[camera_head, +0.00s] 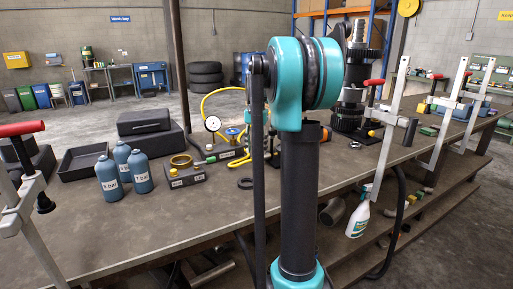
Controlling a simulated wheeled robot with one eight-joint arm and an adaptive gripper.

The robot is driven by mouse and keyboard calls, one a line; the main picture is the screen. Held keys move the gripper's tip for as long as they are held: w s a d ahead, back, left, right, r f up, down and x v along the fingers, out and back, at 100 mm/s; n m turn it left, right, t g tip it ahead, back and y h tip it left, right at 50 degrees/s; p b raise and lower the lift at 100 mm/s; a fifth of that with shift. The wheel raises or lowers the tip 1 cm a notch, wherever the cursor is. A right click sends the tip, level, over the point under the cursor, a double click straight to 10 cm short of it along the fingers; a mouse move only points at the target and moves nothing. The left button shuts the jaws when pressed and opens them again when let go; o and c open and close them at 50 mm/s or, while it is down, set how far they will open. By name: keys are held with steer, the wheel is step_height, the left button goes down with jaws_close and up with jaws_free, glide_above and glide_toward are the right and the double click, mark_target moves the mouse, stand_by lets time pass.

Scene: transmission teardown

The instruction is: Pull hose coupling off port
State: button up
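A yellow hose (203,101) loops up behind the bench top and runs down beside a round white-faced gauge (213,124). A blue knob or valve (233,132) sits right of the gauge. More yellow hose lies at its foot. A dark block with small labels (187,178) stands in front, with a yellow ring or coil on top. A slim dark part with a green end lies just right of it. I cannot tell which piece is the coupling or which is the port. My teal and black arm crosses the middle and hides part of this area. My gripper is not visible.
Three blue bottles (140,172), some labelled in bar, stand left of the block. A black tray (82,158) and black cases (150,140) lie behind. A red-handled clamp (22,128) stands front left. A tall gear stack (354,80) is right of my arm. The front-middle bench (150,225) is clear.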

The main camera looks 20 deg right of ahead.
mark_target(256, 149)
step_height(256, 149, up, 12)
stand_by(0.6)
